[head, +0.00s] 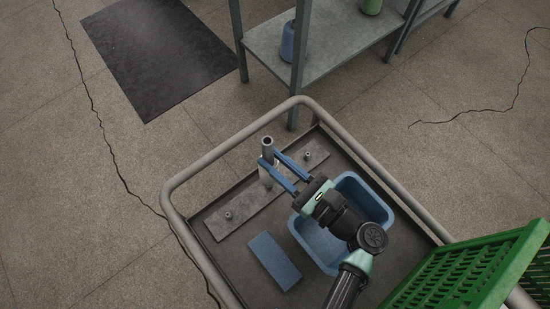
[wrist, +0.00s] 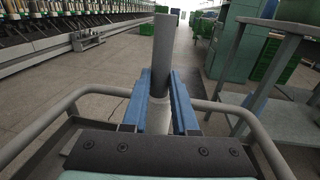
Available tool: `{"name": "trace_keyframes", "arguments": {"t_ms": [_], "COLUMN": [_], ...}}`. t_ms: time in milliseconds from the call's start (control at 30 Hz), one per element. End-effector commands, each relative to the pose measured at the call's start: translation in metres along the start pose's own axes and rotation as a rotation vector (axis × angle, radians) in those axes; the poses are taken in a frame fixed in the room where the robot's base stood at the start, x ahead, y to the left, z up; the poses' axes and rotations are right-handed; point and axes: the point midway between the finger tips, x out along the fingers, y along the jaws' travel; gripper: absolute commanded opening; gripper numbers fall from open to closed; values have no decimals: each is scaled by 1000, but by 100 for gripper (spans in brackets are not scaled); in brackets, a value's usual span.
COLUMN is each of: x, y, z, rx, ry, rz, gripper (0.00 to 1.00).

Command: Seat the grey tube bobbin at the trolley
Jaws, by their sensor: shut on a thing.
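The grey tube bobbin (head: 267,145) is upright, with a grey tube on top and a paler lower body. My gripper (head: 271,159) has blue fingers shut on it. In the wrist view the bobbin (wrist: 161,55) rises upright between the fingers (wrist: 160,85). Below it on the trolley (head: 165,198) lies a grey plate (head: 250,205) with a short peg (head: 227,215) near the left end and another (head: 307,154) near the right end. The bobbin is over the plate's middle. Its lower end is partly hidden, and I cannot tell whether it touches the plate or a peg.
A blue bin (head: 376,190) stands beneath my arm, with a flat blue block (head: 274,260) left of it. A green crate (head: 470,275) is at the lower right. A rail surrounds the trolley.

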Motion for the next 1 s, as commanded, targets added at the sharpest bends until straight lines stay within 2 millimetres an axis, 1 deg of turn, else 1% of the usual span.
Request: {"name": "trace_keyframes", "arguments": {"t_ms": [1000], "x": [0], "y": [0], "z": [-25], "rx": [0], "ry": [-1], "rz": [0], "gripper": [0]}}
